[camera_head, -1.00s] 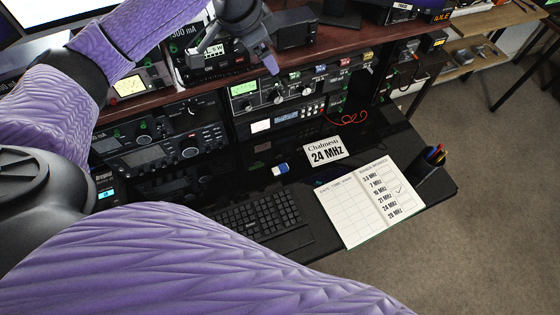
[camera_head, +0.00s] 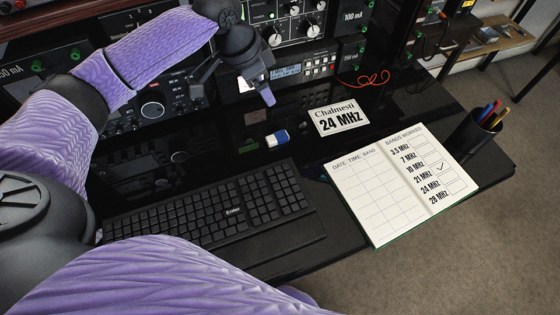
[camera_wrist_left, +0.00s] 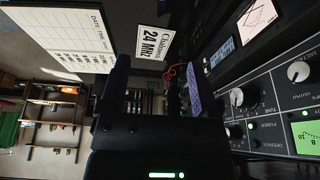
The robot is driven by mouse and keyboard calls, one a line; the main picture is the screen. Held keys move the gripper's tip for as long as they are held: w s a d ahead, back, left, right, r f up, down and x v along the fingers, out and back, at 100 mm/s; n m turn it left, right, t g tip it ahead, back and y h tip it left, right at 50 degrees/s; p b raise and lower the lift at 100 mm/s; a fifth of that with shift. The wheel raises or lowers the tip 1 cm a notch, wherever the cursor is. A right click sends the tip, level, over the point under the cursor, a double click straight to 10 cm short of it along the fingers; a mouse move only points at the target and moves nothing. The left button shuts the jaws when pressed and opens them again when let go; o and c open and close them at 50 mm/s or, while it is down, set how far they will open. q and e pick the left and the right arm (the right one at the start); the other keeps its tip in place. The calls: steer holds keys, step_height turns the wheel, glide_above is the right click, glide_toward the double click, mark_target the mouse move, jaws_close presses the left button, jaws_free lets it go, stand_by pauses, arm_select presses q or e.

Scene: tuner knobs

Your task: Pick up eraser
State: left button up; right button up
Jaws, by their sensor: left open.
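A small blue and white eraser (camera_head: 277,138) lies on the dark glossy desk, just behind the keyboard and left of the "24 MHz" card. My left gripper (camera_head: 235,90) is open and empty, in the air in front of the radio panel. In the head view it appears above and to the left of the eraser, apart from it. In the left wrist view both fingers of the gripper (camera_wrist_left: 158,85) are spread with nothing between them, and I cannot make out the eraser there. My right gripper is not in view.
A black keyboard (camera_head: 215,212) lies in front of the eraser. The "Chalmesti 24 MHz" card (camera_head: 340,118), an open logbook (camera_head: 395,185) and a pen cup (camera_head: 480,135) are to the right. Radios with knobs (camera_head: 290,30) stand behind. The desk around the eraser is mostly bare.

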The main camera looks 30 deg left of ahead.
arm_select(q)
steer(key=b, duration=0.3)
glide_toward(276, 137)
steer(key=b+x, duration=0.6)
steer(key=x, duration=0.2)
steer(key=shift+f, duration=0.35)
steer(key=shift+w+d+f, duration=0.15)
steer(key=shift+w+f, duration=0.05)
steer(key=shift+f, duration=0.15)
steer(key=shift+r, duration=0.25)
steer(key=c, duration=0.9)
jaws_close()
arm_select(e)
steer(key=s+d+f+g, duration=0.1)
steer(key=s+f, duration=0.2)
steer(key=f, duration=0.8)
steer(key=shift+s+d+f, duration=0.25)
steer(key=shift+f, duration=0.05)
